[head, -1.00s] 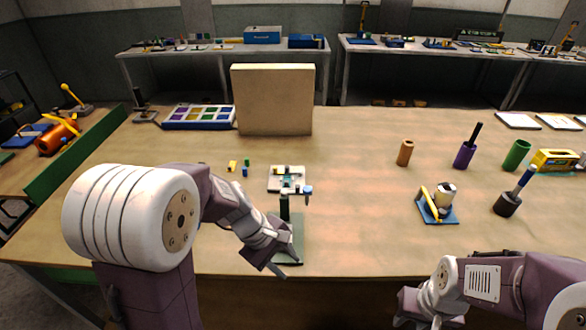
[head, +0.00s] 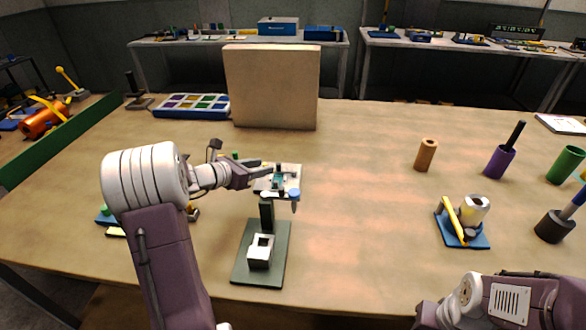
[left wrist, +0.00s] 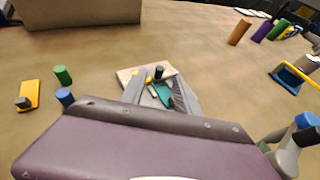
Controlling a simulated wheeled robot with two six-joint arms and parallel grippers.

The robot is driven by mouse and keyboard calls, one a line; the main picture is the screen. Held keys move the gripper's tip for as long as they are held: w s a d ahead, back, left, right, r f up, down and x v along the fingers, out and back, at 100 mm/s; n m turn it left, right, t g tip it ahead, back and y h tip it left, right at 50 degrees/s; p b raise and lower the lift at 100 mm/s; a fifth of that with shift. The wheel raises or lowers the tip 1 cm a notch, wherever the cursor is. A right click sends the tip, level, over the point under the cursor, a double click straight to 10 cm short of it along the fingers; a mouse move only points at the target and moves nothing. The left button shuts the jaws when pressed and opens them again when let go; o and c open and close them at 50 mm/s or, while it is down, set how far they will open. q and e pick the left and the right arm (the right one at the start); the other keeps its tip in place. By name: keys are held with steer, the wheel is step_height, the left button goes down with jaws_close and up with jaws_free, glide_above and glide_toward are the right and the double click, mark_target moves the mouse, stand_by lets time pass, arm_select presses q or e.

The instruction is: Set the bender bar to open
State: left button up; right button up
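A small pale plate (head: 291,187) near the middle of the table carries a teal part (head: 278,181) and small dark and yellow pieces. I take this for the bender, but cannot tell which piece is its bar. The plate also shows in the left wrist view (left wrist: 126,76), with the teal part (left wrist: 162,93) between my fingers. My left gripper (head: 270,170) is open, its fingertips over or beside the plate; contact cannot be told. The fingers (left wrist: 160,95) hide part of the plate. My right arm is at the lower right, its fingers out of view.
A beige block (head: 270,88) stands behind. A blue base (head: 478,241) with a yellow bar, a brown cylinder (head: 426,155) and a purple holder (head: 498,162) are to the right.

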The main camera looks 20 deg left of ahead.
mark_target(279, 163)
arm_select(q)
steer(key=shift+s+a, duration=0.15)
steer(key=shift+s, duration=0.15)
steer(key=x, duration=0.9)
jaws_close()
